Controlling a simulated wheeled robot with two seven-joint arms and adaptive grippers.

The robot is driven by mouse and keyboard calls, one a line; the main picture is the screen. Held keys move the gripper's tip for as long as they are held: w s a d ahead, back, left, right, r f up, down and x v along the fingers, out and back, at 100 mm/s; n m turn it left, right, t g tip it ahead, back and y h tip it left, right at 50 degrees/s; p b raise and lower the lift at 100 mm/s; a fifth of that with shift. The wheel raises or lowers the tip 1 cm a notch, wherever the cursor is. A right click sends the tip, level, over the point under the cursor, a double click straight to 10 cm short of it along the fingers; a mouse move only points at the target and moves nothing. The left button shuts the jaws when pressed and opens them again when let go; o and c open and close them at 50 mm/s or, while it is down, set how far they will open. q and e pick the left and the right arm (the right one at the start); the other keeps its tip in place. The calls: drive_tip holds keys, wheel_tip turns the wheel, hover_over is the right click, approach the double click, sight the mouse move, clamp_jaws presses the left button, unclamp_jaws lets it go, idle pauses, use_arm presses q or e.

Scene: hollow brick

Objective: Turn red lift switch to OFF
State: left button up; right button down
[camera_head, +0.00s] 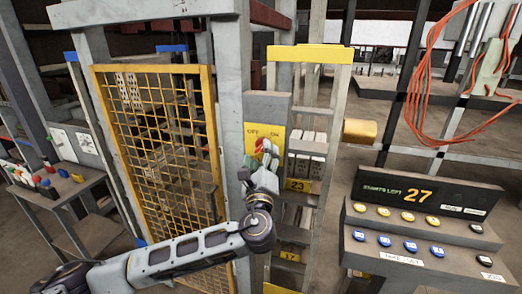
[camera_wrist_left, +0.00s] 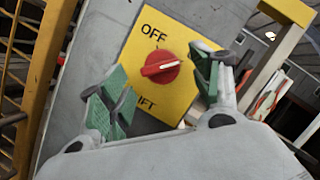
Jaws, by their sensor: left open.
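The red lift switch (camera_wrist_left: 160,68) is a round red knob with a pale line across its raised grip, on a yellow plate (camera_wrist_left: 178,35). In the left wrist view the plate reads OFF above the knob and a partly covered "IFT" below. The grip lies nearly level in that view. In the head view the plate (camera_head: 251,131) shows OFF at left and ON at right. My left gripper (camera_wrist_left: 158,88) is open, its green pads on either side of the knob, apart from it. It also shows in the head view (camera_head: 266,155), partly covering the knob. My right gripper is out of view.
A yellow mesh gate (camera_head: 212,170) stands left of the switch post. A shelf with grey hollow bricks (camera_head: 307,150) is just right of it. A console (camera_head: 420,235) with several buttons and a display reading 27 stands at right. A small button table (camera_head: 55,195) is at left.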

use_arm(q)
drive_tip(key=shift+x, duration=1)
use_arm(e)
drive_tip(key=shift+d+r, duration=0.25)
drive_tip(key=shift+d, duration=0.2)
use_arm(q)
drive_tip(key=c, duration=1)
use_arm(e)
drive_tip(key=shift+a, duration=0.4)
